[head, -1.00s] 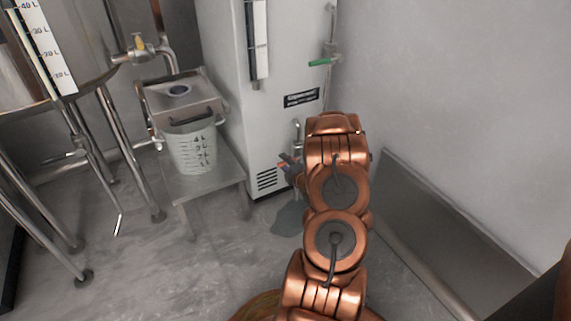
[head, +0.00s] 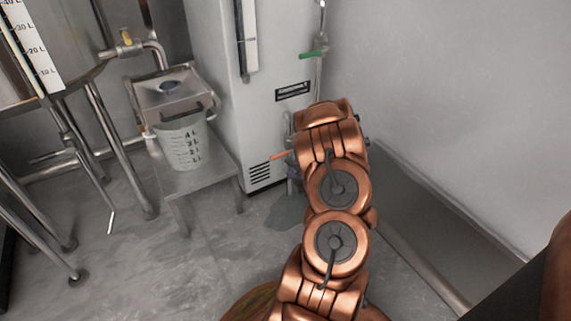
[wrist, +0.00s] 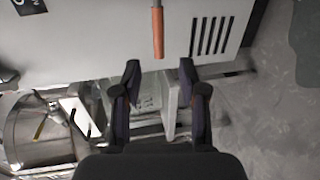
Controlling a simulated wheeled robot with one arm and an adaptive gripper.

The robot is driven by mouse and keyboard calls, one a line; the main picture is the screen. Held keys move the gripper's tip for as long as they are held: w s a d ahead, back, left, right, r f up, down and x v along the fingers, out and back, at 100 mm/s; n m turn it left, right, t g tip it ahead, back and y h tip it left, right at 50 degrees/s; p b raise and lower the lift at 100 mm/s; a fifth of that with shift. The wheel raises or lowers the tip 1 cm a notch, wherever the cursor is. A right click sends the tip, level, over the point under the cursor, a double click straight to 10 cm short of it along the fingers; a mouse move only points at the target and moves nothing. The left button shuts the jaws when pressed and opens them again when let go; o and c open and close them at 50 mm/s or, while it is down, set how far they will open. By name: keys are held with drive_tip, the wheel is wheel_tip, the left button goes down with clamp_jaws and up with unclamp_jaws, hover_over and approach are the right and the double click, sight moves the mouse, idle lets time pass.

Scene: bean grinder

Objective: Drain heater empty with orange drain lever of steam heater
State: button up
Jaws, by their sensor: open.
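The steam heater (head: 222,115) is a tall white cabinet against the back wall, with a vent grille near its foot. Its orange drain lever (head: 281,155) shows in the head view just left of my arm, low on the cabinet. In the wrist view the orange lever (wrist: 157,32) sticks out at top centre, beyond my fingertips and between their lines. My gripper (wrist: 158,70) is open and empty, with the lever's tip a little ahead of the gap. In the head view my copper arm hides most of the gripper and the lever's base.
A green-handled valve (head: 313,54) sits on a pipe at the heater's right. A dark puddle (head: 287,212) lies on the floor.

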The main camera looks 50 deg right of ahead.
drive_tip(key=shift+v, duration=0.9)
idle(0.8)
